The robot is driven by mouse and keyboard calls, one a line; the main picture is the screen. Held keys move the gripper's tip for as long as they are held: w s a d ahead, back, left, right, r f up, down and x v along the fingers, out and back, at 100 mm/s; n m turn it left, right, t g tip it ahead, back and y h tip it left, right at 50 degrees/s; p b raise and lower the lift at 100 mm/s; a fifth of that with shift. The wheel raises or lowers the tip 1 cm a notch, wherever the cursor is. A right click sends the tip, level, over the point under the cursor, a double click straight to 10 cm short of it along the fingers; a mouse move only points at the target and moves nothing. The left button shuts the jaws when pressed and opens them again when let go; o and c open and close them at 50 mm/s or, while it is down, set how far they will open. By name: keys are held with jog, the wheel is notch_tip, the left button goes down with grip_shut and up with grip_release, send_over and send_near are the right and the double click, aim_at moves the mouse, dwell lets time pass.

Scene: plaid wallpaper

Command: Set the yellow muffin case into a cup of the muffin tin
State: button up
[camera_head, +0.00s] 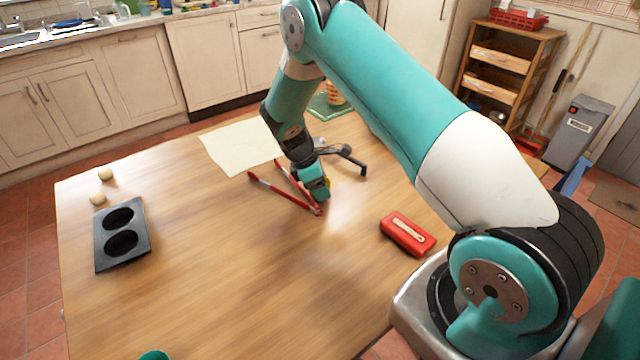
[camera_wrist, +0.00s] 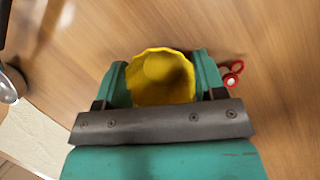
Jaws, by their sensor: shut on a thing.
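The yellow muffin case (camera_wrist: 162,78) is between the two fingers of my gripper (camera_wrist: 160,80) in the wrist view, with its open top and fluted rim showing. My gripper is shut on it. In the head view my gripper (camera_head: 316,188) is low over the middle of the table, beside red-handled tongs, and only a sliver of the case (camera_head: 329,182) shows. The black muffin tin (camera_head: 121,235) lies at the left of the table, well away from my gripper. It has two round cups, and both look empty.
The red tongs (camera_head: 284,196) lie close by my gripper. A red box (camera_head: 407,233) lies to the right. A pale sheet (camera_head: 240,145) and a green board (camera_head: 330,106) are behind. Two small round things (camera_head: 98,199) sit behind the tin. The table between gripper and tin is clear.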

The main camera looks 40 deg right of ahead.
jog(key=shift+f, duration=0.2)
jog(key=o, duration=0.9)
jog(key=shift+r, duration=0.15)
